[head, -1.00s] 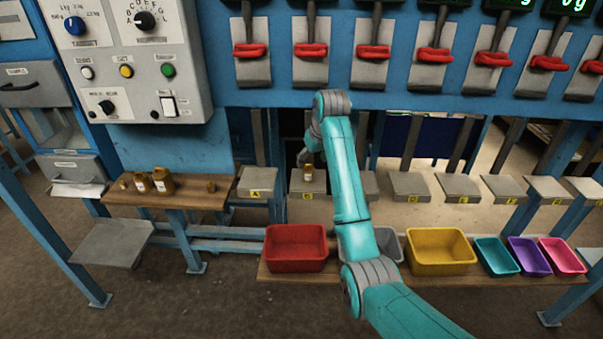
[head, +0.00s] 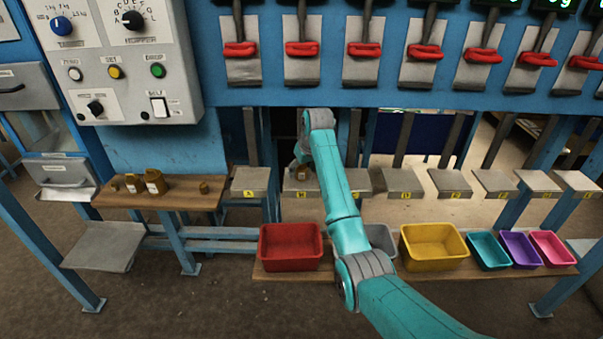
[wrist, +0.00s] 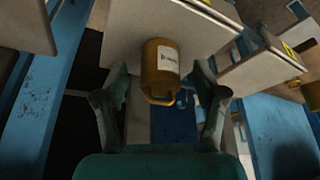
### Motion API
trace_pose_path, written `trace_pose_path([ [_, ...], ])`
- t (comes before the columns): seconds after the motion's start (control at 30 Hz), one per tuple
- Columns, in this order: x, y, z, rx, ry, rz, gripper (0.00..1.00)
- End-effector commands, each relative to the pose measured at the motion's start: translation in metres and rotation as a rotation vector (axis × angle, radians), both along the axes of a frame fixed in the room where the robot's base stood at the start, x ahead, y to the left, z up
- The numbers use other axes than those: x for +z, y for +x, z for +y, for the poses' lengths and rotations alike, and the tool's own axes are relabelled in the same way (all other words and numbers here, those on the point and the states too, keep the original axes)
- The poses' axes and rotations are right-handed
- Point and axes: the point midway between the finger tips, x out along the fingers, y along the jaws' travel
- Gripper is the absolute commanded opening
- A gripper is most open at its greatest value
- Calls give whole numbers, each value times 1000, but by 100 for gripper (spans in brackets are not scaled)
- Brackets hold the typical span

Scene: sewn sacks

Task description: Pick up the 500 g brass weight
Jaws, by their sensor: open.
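A brass weight (head: 305,173) with a white label stands on the grey platform marked B (head: 303,189). In the wrist view this weight (wrist: 160,70) shows its label, too small to read, and a handle-like loop at the near end. My gripper (wrist: 161,88) is open, with one finger on each side of the weight and gaps visible on both sides. In the head view my gripper (head: 297,164) is at the weight, partly hidden by my arm. More brass weights, including a large labelled one (head: 155,183), stand on the wooden shelf (head: 175,200) at left.
Grey platforms line up left and right of the weight, such as the one marked A (head: 250,180). Below are a red bin (head: 291,246), a yellow bin (head: 434,245) and several others. Red-handled levers (head: 302,48) hang above. A control box (head: 120,60) is upper left.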

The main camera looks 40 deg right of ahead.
Motion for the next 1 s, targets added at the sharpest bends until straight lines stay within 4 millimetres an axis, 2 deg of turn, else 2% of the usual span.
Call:
trace_pose_path([
  [0.1,-9,3,0,0,0,1,71],
  [0.37,-10,4,0,1,-1,-1,71],
  [0.63,-10,4,0,1,-1,-1,3],
  [0.67,-10,4,0,1,-1,-1,0],
  [1.0,-6,5,0,1,-2,-3,0],
])
